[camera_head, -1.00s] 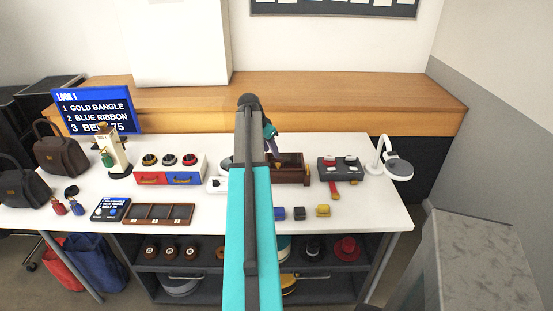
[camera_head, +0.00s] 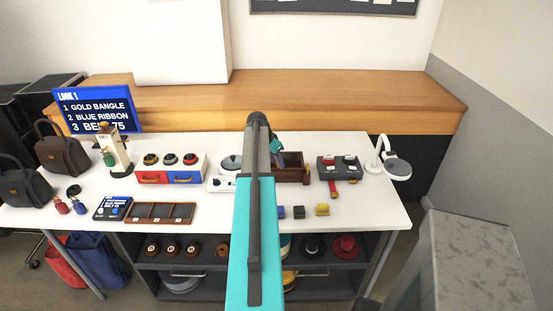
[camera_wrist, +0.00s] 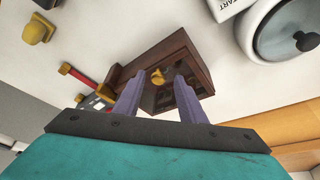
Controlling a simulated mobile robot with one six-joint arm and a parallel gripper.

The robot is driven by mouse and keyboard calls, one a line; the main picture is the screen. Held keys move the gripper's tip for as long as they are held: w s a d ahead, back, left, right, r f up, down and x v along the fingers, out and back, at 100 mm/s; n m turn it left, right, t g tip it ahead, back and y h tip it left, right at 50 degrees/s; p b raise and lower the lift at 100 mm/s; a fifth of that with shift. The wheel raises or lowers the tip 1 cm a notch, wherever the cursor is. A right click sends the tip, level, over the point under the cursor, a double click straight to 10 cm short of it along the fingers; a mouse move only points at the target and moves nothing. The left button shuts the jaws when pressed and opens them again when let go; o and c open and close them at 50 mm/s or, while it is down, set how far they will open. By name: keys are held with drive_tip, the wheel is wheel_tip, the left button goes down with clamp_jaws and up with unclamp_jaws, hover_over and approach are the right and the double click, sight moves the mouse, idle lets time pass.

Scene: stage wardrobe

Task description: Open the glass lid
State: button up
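My gripper (camera_wrist: 157,88) is open, its two purple fingers spread. In the wrist view a dark wooden box (camera_wrist: 190,58) lies beyond the fingertips, with a small gold knob (camera_wrist: 157,76) showing between them. I cannot tell whether the fingers touch the knob. A framed panel shows by the box, but whether it is glass is unclear. In the head view the wooden box (camera_head: 292,174) stands on the white table, and my gripper (camera_head: 277,146) is at its upper left, partly hidden by my arm. A white round device (camera_wrist: 290,32) has a see-through-looking lid with a black knob.
The white device (camera_head: 229,165) stands left of the box. A dark tray with red-handled items (camera_head: 340,166) and a white lamp (camera_head: 397,168) stand to the right. Small blocks (camera_head: 322,210) lie in front. A wooden ledge (camera_head: 340,96) runs behind the table.

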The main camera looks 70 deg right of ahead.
clamp_jaws()
drive_tip(key=s+a+b, duration=0.2)
drive_tip(key=s+a, duration=0.2)
drive_tip(key=a, duration=0.8)
drive_tip(key=shift+s, duration=0.2)
idle(0.5)
drive_tip(key=shift+a, duration=0.1)
unclamp_jaws()
drive_tip(key=shift+s, duration=0.1)
drive_tip(key=shift+r, duration=0.15)
